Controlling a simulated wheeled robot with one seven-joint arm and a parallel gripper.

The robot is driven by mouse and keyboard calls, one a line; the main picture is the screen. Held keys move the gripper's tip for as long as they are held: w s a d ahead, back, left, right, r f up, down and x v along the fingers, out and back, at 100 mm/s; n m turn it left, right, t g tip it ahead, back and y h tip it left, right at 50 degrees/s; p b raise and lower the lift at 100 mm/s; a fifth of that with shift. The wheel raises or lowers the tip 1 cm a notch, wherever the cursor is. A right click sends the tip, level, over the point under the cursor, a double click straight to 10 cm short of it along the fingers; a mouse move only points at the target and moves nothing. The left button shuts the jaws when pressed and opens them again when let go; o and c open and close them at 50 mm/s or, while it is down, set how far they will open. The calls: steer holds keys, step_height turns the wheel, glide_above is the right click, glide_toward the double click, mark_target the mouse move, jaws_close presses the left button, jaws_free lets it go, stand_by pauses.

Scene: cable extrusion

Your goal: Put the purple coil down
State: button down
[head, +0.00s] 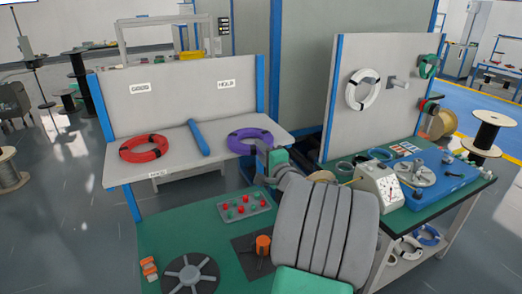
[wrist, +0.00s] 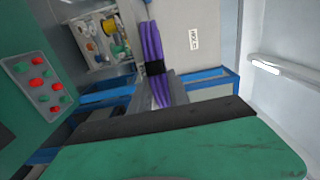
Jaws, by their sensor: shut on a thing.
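The purple coil (head: 248,139) is at the right end of the grey shelf (head: 185,164), below the HOLD label (head: 226,84). It looks level with the shelf top, but I cannot tell whether it rests there or is held just above. My gripper (head: 264,152) is shut on the coil's near right side. In the wrist view the purple strands (wrist: 151,42) run up from the jaws, with a black band (wrist: 155,68) around them. The fingertips are partly hidden.
A blue divider (head: 199,138) separates the purple coil from a red coil (head: 144,148) on the left, under the GOOD label (head: 140,88). A green bench (head: 160,228) holds a button tray (head: 246,206) in front. A pegboard panel (head: 345,120) with a white coil (head: 363,90) stands right.

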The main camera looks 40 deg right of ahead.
steer(key=shift+f, duration=0.15)
steer(key=c, duration=1.3)
jaws_free()
steer(key=shift+o, duration=0.2)
